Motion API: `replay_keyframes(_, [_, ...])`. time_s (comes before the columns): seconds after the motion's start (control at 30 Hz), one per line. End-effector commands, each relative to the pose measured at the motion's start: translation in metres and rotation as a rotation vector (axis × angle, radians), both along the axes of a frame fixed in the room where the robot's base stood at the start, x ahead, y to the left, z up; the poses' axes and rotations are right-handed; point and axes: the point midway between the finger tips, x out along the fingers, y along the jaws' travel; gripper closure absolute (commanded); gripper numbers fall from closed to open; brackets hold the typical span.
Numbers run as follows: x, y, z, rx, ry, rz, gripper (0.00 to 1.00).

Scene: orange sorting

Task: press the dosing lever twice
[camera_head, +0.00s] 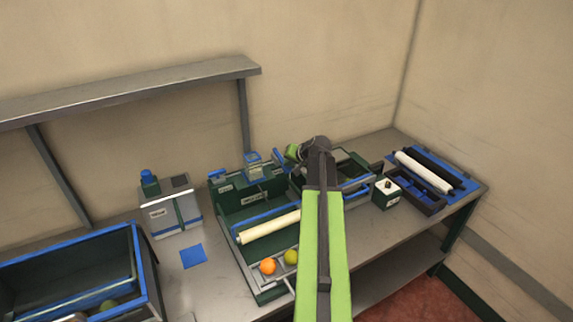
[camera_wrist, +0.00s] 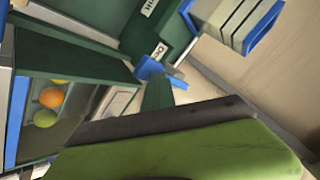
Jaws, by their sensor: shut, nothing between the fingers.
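A blue lever-like part (camera_wrist: 150,68) sits beside a white label that seems to begin "DO" in the wrist view; I take it for the dosing lever. A slanted blue piece (camera_head: 278,157) at the back of the green station in the head view may be the same part. My gripper (camera_head: 293,152) is over the back of the station, left of my dark wrist. In the wrist view its dark and green body fills the bottom, and a dark green finger (camera_wrist: 157,92) points at the blue part. The gripper is shut and empty. I cannot tell if it touches the lever.
An orange fruit (camera_head: 268,266) and a yellow-green one (camera_head: 291,257) lie in the front tray. A white roller (camera_head: 270,227) lies behind them. A blue-rimmed crate (camera_head: 137,255) stands left, a white box (camera_head: 170,213) behind. A small box (camera_head: 386,193) and a roller tray (camera_head: 458,184) stand right.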

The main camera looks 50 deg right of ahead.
Motion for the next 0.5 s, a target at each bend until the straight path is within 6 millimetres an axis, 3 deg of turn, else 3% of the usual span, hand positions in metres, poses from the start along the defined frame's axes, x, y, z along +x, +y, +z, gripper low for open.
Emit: replay_keyframes(0.5, [-0.0001, 0.0001, 0.0061, 0.001, 0.001, 0.001, 1.00])
